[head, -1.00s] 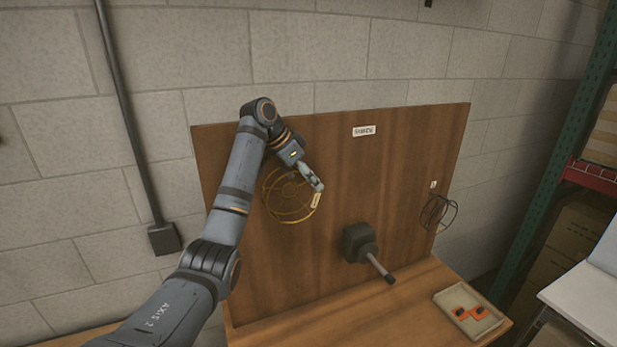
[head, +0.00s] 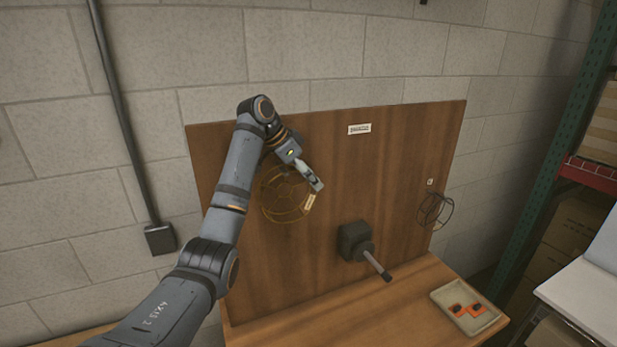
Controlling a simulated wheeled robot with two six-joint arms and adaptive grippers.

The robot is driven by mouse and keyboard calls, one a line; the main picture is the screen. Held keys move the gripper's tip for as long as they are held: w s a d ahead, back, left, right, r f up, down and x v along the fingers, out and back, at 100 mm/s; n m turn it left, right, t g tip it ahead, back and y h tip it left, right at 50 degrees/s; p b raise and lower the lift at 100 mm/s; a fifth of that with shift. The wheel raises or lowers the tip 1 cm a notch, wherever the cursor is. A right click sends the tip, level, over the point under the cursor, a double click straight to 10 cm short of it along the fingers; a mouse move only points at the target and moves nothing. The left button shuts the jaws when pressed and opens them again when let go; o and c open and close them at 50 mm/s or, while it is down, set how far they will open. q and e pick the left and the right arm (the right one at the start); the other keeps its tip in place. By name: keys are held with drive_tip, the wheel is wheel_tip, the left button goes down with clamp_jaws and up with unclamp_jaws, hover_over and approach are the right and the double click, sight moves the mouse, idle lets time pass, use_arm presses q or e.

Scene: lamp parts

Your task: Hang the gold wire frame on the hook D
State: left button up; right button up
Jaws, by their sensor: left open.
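The gold wire frame (head: 285,214) is a round cage of thin wire with a small pale tag (head: 310,202). It is in front of the left part of the upright wooden board (head: 330,280). My left gripper (head: 318,187) is open at the upper right of the frame, overlapping its edge in the picture; I cannot tell whether they touch. The hook behind the gold frame is hidden, and I cannot read a letter D anywhere. My right gripper is not in view.
A dark wire frame (head: 435,209) hangs at the board's right edge below a small white label (head: 430,182). A dark block with a rod (head: 356,241) sticks out from the board's middle. A tray (head: 485,316) with orange parts lies at the lower right.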

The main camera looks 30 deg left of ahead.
use_arm(q)
wheel_tip(320, 180, up, 10)
drive_tip(key=shift+d+f, duration=0.1)
idle(0.4)
